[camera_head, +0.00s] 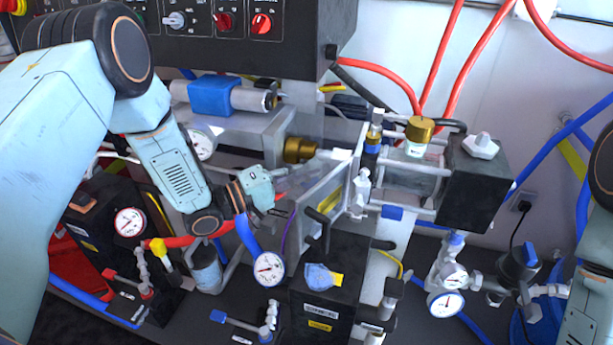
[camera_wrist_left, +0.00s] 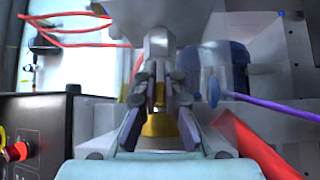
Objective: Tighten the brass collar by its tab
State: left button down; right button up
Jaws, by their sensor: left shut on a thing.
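The brass collar (camera_head: 300,149) sits at the right end of a grey horizontal cylinder body, in the middle of the head view. My left gripper (camera_head: 298,180) reaches in from the left, its fingers just below and in front of the collar. In the left wrist view the fingers of my left gripper (camera_wrist_left: 160,88) are close together, with brass (camera_wrist_left: 160,125) showing between them. They are shut on the collar's tab, which the fingers mostly hide. My right gripper is out of view; part of my right arm shows at the right edge.
A second brass fitting (camera_head: 420,129) stands to the right near a black block (camera_head: 470,185). A control panel (camera_head: 240,35) hangs above. Gauges (camera_head: 269,268), hoses and a black box (camera_head: 328,290) crowd the space below and around the gripper.

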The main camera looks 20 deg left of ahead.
pick_arm(q)
jog(key=f+m+t+h+b, duration=0.1)
jog(key=m+b, duration=0.1)
jog(key=b, duration=0.1)
jog(key=shift+w+f+h, duration=0.15)
jog(key=shift+f+h, duration=0.05)
jog(key=shift+h, duration=0.1)
jog(key=shift+f+m+h+b, duration=0.1)
jog(key=shift+m+h+b, duration=0.2)
jog(key=shift+m+b, duration=0.25)
jog(key=c, duration=1.4)
grip_release()
jog(key=shift+c, duration=0.2)
